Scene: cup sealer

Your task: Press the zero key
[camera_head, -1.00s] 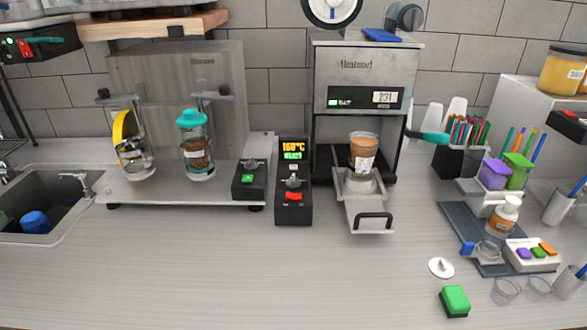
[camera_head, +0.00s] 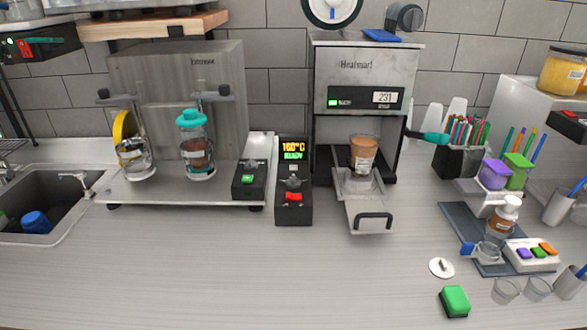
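No key with a readable zero label shows, so I cannot tell which one is the zero key. A black box (camera_head: 251,182) with a green key (camera_head: 248,179) stands at the right end of the grey plate. A black controller (camera_head: 293,205) beside it has a lit display (camera_head: 293,151), a knob and a red switch (camera_head: 293,197). Neither of my grippers is in view.
The sealer (camera_head: 362,77) reads 231 and holds a brown-filled cup (camera_head: 363,154) above its pulled-out tray (camera_head: 370,216). A green sponge-like block (camera_head: 454,301) and a white disc (camera_head: 441,267) lie front right. A sink (camera_head: 40,207) is at left. The front middle counter is clear.

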